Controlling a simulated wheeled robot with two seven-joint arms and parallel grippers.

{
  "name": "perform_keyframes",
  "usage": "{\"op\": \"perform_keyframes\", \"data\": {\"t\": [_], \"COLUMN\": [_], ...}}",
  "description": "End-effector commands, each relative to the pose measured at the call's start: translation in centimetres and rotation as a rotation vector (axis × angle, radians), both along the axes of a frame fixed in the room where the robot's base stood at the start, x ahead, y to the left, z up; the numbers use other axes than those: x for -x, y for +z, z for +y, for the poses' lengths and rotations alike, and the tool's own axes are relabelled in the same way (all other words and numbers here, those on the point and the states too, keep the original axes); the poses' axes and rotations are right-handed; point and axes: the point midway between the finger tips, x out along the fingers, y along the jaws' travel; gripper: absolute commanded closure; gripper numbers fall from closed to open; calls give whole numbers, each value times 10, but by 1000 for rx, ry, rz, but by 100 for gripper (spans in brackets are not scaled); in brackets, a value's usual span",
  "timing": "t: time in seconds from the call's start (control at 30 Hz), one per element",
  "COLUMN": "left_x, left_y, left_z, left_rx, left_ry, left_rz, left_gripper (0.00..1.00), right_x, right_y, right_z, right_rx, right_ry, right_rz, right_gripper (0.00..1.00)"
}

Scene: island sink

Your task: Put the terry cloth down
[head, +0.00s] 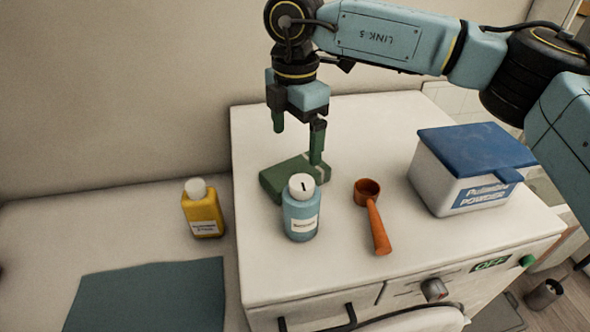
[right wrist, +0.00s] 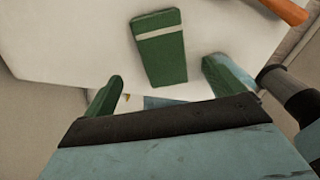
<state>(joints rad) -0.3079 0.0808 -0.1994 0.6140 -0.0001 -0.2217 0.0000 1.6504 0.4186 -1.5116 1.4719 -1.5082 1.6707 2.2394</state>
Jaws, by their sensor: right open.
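The folded green cloth with a pale stripe, which looks like the terry cloth (head: 280,180), lies on the white appliance top behind the blue bottle. It also shows in the right wrist view (right wrist: 163,55), lying flat and uncovered ahead of the fingers. My right gripper (head: 297,143) has its green fingers spread, with nothing between them. It is over the cloth; one fingertip overlaps the cloth in the head view, and I cannot tell if they touch. My left gripper is not in view.
A blue bottle with a white cap (head: 301,210) stands just in front of the cloth. An orange scoop (head: 373,215) and a blue-lidded powder box (head: 470,170) are to the right. A yellow bottle (head: 203,210) and a flat teal mat (head: 150,297) are on the lower left surface.

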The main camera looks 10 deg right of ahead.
Motion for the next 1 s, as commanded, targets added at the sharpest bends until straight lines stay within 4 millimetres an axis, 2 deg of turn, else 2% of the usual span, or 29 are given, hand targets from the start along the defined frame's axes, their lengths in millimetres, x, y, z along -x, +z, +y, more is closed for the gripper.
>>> {"op": "perform_keyframes", "data": {"t": [0.27, 0.5, 0.63, 0.83, 1.0], "left_x": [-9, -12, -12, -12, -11], "left_y": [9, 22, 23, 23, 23], "left_z": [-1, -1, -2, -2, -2], "left_rx": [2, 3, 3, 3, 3], "left_ry": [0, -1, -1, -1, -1], "left_rz": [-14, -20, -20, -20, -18], "left_gripper": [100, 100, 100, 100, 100], "right_x": [3, 7, 7, 6, 6], "right_y": [-22, -56, -64, -65, -65], "right_z": [0, 1, 1, 1, 1], "right_rx": [0, -2, -2, -2, -2], "right_ry": [2, 0, 0, 1, 1], "right_rz": [2, 3, 0, 0, 0], "right_gripper": [6, 6, 6, 6, 29]}}
